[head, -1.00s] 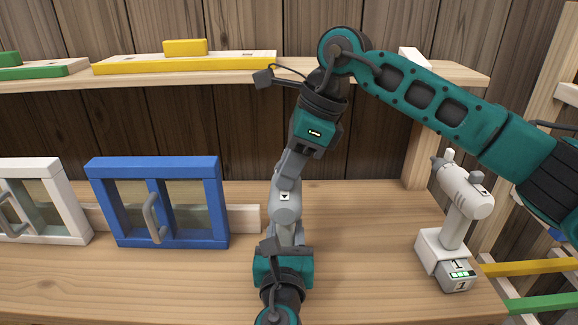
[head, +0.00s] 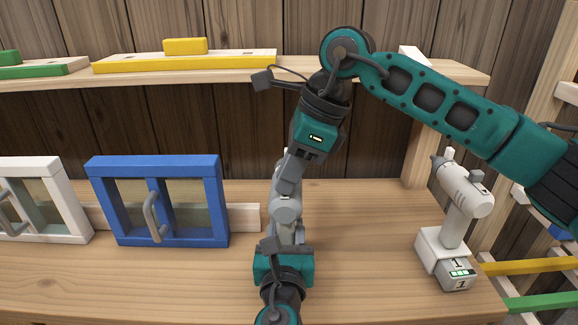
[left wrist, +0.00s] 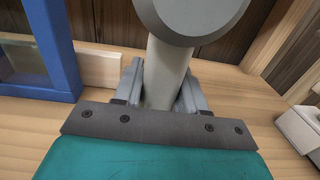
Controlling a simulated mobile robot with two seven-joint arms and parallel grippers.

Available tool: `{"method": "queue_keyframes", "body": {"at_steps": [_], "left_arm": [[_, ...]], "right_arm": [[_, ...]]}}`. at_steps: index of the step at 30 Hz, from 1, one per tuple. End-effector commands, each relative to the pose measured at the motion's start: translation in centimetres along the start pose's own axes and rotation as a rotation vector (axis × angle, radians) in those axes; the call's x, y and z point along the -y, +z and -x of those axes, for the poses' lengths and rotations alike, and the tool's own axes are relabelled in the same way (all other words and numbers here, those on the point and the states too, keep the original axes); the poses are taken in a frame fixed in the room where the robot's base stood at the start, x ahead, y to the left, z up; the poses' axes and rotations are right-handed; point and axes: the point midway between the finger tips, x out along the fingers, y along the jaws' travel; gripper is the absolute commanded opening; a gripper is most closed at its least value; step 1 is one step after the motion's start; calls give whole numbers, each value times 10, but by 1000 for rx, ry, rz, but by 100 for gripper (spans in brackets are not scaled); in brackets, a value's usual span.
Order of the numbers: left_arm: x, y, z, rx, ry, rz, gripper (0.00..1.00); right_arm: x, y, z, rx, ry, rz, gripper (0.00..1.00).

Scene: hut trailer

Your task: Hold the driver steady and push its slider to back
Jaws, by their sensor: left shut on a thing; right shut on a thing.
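A grey driver (head: 285,207) stands upright on the bench at the centre, mostly hidden between my two arms. My left gripper (head: 284,240) comes up from below and is shut around its handle. The left wrist view shows the handle (left wrist: 165,75) between the jaws, with the round driver body (left wrist: 192,12) above. My right gripper (head: 287,183) reaches down from above and is shut at the top of the driver. Its fingers hide the slider, so I cannot tell the slider's exact position.
A white driver (head: 466,192) stands on a base at the right. A blue-framed cabinet (head: 103,200) and a white one (head: 73,210) stand at the left. A shelf (head: 225,74) above holds yellow and green pieces. Bare bench lies between the grey and white drivers.

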Motion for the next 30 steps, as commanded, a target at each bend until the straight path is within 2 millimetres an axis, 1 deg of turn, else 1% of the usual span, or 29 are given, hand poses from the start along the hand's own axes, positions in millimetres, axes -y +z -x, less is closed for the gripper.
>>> {"method": "queue_keyframes", "body": {"at_steps": [1,8,9,17,25,28,30], "left_arm": [[0,3,-1,5,1,3,0],[-1,3,-2,4,4,3,0],[-1,3,-2,3,4,3,0],[-1,3,-2,4,3,2,0],[0,3,-1,5,2,2,0],[0,3,-1,5,1,2,0],[0,3,-1,5,1,2,0]], "right_arm": [[-3,1,0,1,4,2,0],[-5,1,-1,1,8,4,0],[-5,2,-1,1,9,4,17],[-4,1,0,1,7,3,42],[-3,1,1,0,4,2,43],[-2,1,10,0,2,1,43],[-2,1,20,0,1,1,43]]}}
